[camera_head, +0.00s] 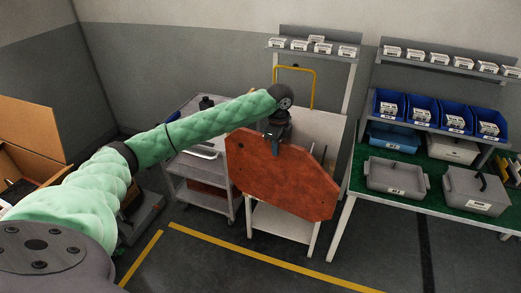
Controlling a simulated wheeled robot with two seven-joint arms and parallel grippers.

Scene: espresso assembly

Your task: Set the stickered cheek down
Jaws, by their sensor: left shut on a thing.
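A large reddish-brown panel with cut corners, which I take to be the cheek (275,180), hangs in the middle of the head view. My left gripper (276,140) is shut on its upper edge and holds it upright, slightly tilted. The panel is in front of a pale stand and hides much of it. I cannot make out a sticker on the face turned to me. The fingertips are too small to see clearly. My right gripper is not in the view.
A pale stand (312,125) with a yellow frame (314,88) is behind the panel. A grey cart (190,163) stands to its left. A green-topped bench (425,178) with grey bins (396,176) and blue bins (422,107) is at right. An open cardboard box (30,128) is at left.

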